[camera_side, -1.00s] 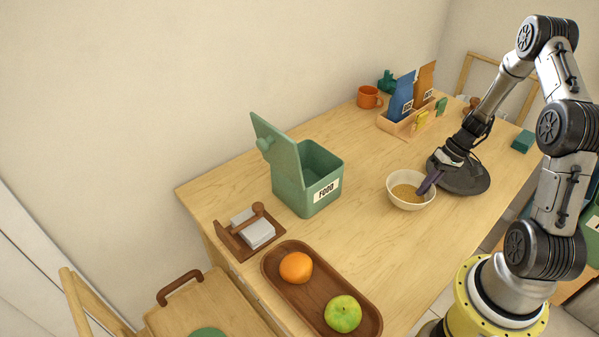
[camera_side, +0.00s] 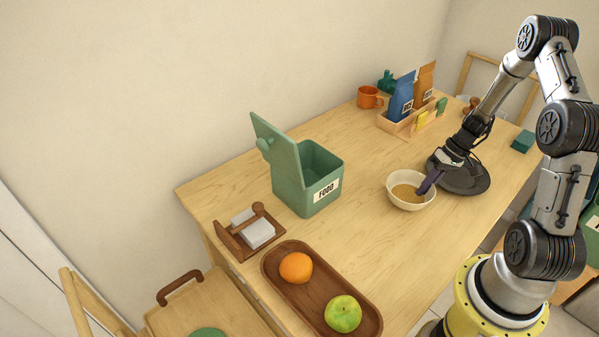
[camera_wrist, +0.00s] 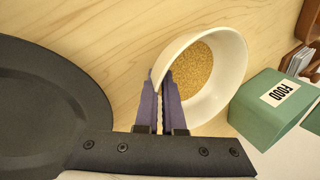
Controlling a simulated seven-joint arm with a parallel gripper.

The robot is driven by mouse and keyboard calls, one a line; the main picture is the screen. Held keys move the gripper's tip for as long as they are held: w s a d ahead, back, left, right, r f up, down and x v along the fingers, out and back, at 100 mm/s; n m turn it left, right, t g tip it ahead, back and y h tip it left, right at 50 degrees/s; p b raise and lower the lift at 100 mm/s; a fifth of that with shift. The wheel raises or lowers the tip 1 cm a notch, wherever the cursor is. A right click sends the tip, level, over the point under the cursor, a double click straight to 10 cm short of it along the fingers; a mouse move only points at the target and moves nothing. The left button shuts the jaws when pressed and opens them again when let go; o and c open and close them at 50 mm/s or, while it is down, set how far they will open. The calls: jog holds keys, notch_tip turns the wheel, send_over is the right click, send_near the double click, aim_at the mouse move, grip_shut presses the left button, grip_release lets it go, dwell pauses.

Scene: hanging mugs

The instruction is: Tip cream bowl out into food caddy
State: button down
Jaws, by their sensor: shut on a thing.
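The cream bowl (camera_side: 397,202) stands upright on the table and holds a golden, grainy filling; the wrist view shows the bowl (camera_wrist: 236,84) and filling too. My gripper (camera_side: 427,185) is shut on the bowl's rim, on the side facing the arm. In the wrist view the purple fingers of my gripper (camera_wrist: 165,90) pinch the bowl wall, one finger inside and one outside. The green food caddy (camera_side: 308,190) stands to the left of the bowl with its lid raised; a FOOD label is on its front. The caddy (camera_wrist: 270,108) also shows in the wrist view.
A dark round pan (camera_side: 470,183) lies right beside the bowl, under my wrist. A brown tray (camera_side: 318,298) with an orange and a green apple is at the front. A napkin holder (camera_side: 232,241) is left of it. Bare table lies between bowl and caddy.

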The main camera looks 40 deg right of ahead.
jog(key=shift+r, duration=0.1)
dwell(0.3)
jog(key=shift+r, duration=2.45)
dwell(0.3)
jog(key=shift+r+m, duration=0.1)
jog(key=shift+m, duration=0.3)
jog(key=w+r+m, duration=0.2)
jog(key=w+r, duration=0.3)
jog(key=w, duration=0.7)
jog(key=w+a+r+n, duration=0.2)
jog(key=w+a+r, duration=0.1)
jog(key=w+a, duration=0.6)
jog(key=a, duration=0.3)
jog(key=shift+w+r+n, duration=0.2)
jog(key=shift+w+n, duration=0.15)
jog(key=shift+n, duration=0.05)
